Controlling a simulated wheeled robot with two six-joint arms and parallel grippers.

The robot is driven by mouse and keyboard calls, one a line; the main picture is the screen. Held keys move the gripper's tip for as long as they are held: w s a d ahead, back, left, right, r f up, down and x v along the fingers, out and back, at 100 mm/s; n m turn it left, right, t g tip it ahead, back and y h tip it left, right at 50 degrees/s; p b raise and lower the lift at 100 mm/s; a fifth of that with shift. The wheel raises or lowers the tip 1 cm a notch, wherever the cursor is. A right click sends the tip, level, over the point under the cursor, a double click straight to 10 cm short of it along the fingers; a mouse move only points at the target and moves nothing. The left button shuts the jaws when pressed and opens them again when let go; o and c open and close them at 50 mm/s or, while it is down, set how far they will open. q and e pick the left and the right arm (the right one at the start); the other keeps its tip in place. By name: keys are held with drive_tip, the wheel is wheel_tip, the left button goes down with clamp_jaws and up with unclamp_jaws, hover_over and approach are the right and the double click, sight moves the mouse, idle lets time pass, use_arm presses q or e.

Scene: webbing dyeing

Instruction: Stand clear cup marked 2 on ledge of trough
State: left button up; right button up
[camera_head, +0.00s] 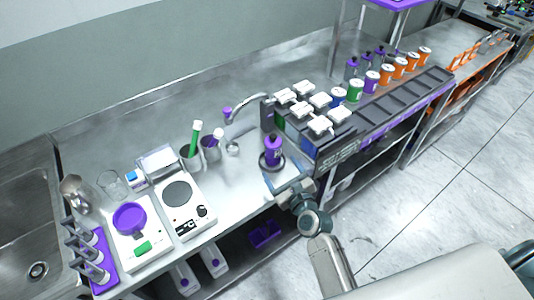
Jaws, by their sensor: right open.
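A clear glass vessel (111,183) stands at the left of the bench, far from the gripper. No mark 2 can be read on it or on any other cup. A long dark grey trough-like unit (403,101) runs along the right of the bench. My left gripper is not in view.
White-capped boxes (317,103) and a row of lidded orange, purple and green cups (385,72) stand at the right.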

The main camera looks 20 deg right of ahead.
sight(271, 139)
drive_tip(key=m, duration=0.1)
drive_tip(key=w+m+h, duration=0.1)
drive_tip(key=m+t, duration=0.1)
drive_tip(key=m, duration=0.1)
drive_tip(key=shift+w+d+r, duration=0.2)
drive_tip(key=shift+w+d, duration=0.15)
drive_tip(key=shift+d, duration=0.05)
drive_tip(key=shift+w+r+m+h, duration=0.1)
drive_tip(key=shift+w+m+h, duration=0.15)
drive_tip(key=shift+m+h, duration=0.2)
drive_tip(key=w+p, duration=0.1)
drive_tip(key=w, duration=0.9)
drive_tip(key=shift+w+a, duration=0.15)
drive_tip(key=shift+w, duration=0.2)
drive_tip(key=shift+r, duration=0.1)
drive_tip(key=shift+s, duration=0.1)
drive_tip(key=shift+c, duration=0.3)
drive_tip(key=c, duration=1.4)
